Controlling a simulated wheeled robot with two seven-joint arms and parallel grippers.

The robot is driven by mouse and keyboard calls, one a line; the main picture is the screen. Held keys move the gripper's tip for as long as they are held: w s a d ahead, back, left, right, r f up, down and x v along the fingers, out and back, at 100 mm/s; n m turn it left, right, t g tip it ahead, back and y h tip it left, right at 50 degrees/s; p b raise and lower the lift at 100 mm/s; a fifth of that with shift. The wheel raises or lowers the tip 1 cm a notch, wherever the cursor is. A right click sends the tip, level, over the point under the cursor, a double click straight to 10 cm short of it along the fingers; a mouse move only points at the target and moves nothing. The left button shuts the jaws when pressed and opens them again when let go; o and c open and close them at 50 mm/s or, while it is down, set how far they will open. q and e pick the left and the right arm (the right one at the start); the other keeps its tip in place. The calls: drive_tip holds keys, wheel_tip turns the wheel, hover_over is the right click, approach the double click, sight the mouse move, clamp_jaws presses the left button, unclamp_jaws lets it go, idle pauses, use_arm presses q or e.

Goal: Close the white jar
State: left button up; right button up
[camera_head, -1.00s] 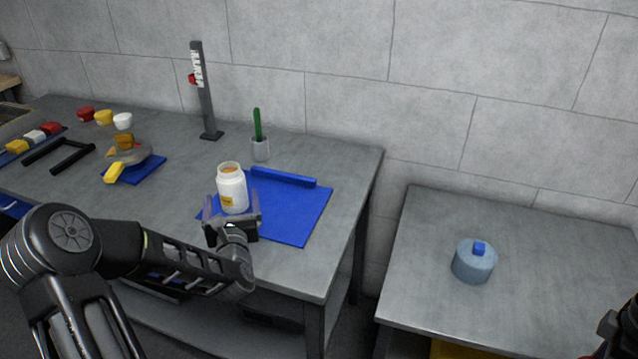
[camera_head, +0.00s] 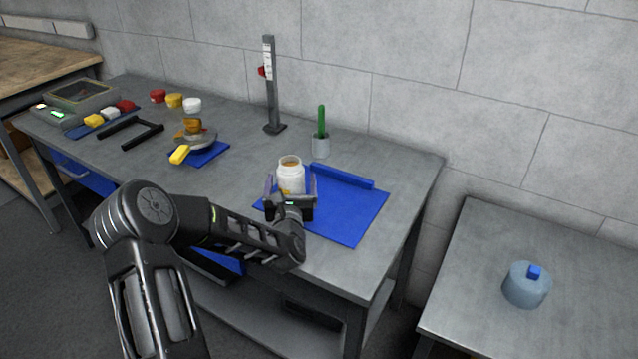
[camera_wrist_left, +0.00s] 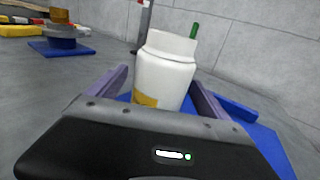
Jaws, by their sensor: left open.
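The white jar (camera_head: 291,176) stands upright and without a lid on the blue mat (camera_head: 352,216), with orange-brown contents showing at its mouth. It also shows in the left wrist view (camera_wrist_left: 164,72), with a yellow label low on its side. My left gripper (camera_head: 290,188) is open, its two fingers on either side of the jar's lower body. In the left wrist view gaps show beside the jar, so the fingers look apart from it. A white lid-like piece (camera_head: 192,104) is at the back of the table, beside yellow and red ones. My right gripper is not in view.
A dark upright gauge (camera_head: 271,90) and a grey cup (camera_head: 320,146) with a green handle stand behind the jar. A blue bar (camera_head: 343,176) lies along the mat's back edge. A stacked item sits on a small blue pad (camera_head: 214,154). A blue-grey cylinder (camera_head: 526,286) stands on the right table.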

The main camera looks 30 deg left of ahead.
use_arm(q)
drive_tip(key=shift+c, duration=0.2)
drive_tip(key=shift+r, duration=0.1)
clamp_jaws()
idle(0.6)
